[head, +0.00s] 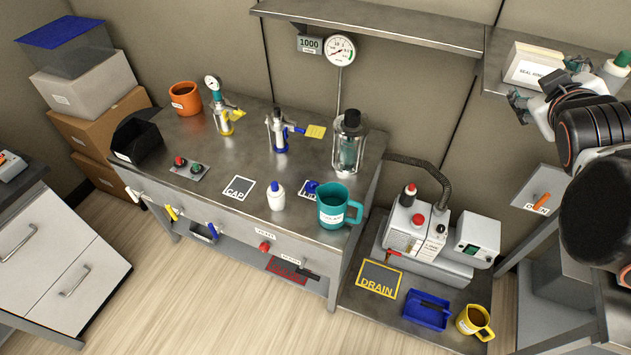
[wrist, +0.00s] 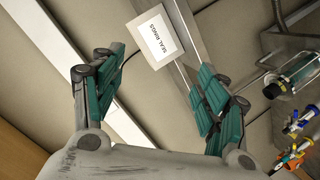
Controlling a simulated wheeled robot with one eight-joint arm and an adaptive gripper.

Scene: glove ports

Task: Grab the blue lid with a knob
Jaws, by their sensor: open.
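The blue lid with a knob (head: 312,186) is small and dark blue in the head view. It sits on a black-and-white marked square on the metal bench (head: 225,165), and the teal mug (head: 338,207) in front partly hides it. My gripper (head: 545,82) is at the upper right of the head view, raised near the wall shelf and well apart from the lid. In the wrist view my gripper (wrist: 158,78) has its two teal-padded fingers spread wide with nothing between them. I cannot make out the lid in the wrist view.
A white squeeze bottle (head: 276,196) stands left of the lid. A glass-bodied vessel (head: 348,142) stands behind it. The seal rings box (head: 535,65) is on the shelf by my gripper. A hose (head: 425,165) arches over a pump (head: 412,230) on the lower right stand.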

